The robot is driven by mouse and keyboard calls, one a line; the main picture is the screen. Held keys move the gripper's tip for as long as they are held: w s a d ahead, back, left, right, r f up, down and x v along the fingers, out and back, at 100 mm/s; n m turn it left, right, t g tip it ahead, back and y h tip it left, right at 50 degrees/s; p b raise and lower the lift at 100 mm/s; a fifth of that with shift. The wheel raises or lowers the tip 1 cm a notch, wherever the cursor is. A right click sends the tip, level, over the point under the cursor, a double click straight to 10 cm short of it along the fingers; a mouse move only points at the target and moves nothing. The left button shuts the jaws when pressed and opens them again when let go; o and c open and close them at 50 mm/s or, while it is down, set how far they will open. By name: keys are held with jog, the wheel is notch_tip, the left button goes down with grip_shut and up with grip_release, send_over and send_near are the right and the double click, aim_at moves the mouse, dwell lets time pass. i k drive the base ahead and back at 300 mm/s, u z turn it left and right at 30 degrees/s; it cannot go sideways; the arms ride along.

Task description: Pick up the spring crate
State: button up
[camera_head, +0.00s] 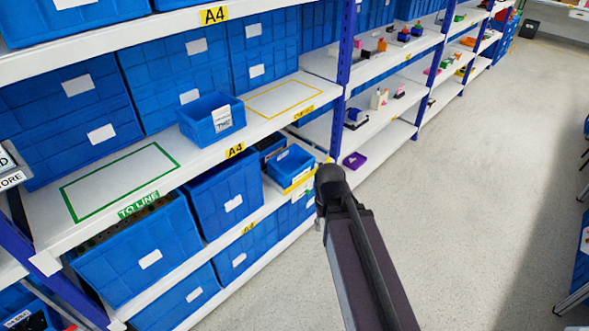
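A small open blue crate (211,120) with a white label stands upright on the middle shelf, between a green-outlined area and a yellow-outlined area. Its label print is too small to read surely. A second small blue crate (291,165) sits on the shelf below, close to the upright post. I cannot tell from the labels which is the spring crate. My dark arm rises from the bottom of the view and ends in a rounded joint right of the lower crate. My gripper itself does not show, and no crate is seen held.
The shelf (205,160) has a bare green-outlined "TO LINE" area (122,183) and a bare yellow-outlined area (284,98). Large blue bins (223,192) fill the shelves behind and below. A blue post (346,45) stands right of the crates. The grey floor (470,190) on the right is open.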

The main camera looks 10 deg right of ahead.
aim_at(286, 167)
jog(key=u, duration=0.1)
jog(key=i, duration=0.95)
jog(key=z, duration=0.05)
